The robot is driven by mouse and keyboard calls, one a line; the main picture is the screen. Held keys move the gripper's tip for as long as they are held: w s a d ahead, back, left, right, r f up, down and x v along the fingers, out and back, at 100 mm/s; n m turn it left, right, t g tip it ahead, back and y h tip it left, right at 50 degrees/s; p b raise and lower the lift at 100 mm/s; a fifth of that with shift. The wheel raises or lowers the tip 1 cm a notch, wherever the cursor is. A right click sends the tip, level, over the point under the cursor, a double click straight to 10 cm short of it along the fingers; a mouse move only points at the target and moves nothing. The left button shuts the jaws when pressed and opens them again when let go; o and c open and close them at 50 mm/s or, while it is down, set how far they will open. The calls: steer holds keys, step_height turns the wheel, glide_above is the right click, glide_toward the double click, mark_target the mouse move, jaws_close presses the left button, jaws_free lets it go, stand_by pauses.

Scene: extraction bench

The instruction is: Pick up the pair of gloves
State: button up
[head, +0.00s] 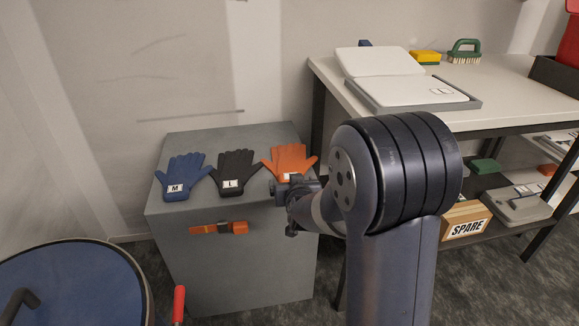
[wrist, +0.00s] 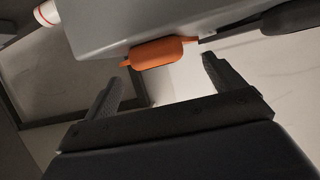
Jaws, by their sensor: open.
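Three pairs of gloves lie in a row on a grey cabinet (head: 230,277): blue gloves (head: 183,169) labelled M, black gloves (head: 236,165) labelled L, and orange gloves (head: 290,160) on the right. My gripper (head: 284,190) is at the cabinet's front edge, just in front of the orange gloves, and hides part of their label. In the wrist view, which looks upside down, the open fingers (wrist: 162,72) frame the orange gloves (wrist: 155,52), seen edge-on. The gloves appear beyond the fingertips, with nothing held. The black gloves (wrist: 290,16) show at the right.
An orange latch (head: 220,228) is on the cabinet front. A workbench (head: 490,85) at the right bears a white-lidded case (head: 405,92), a yellow sponge (head: 425,57) and a green brush (head: 464,51). A blue round drum (head: 75,280) stands at the lower left.

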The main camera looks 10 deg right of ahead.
steer(key=x, duration=0.2)
steer(key=b+x, duration=0.1)
steer(key=x, duration=0.1)
steer(key=shift+f, duration=0.35)
steer(key=shift+c, duration=0.2)
steer(key=c, duration=1)
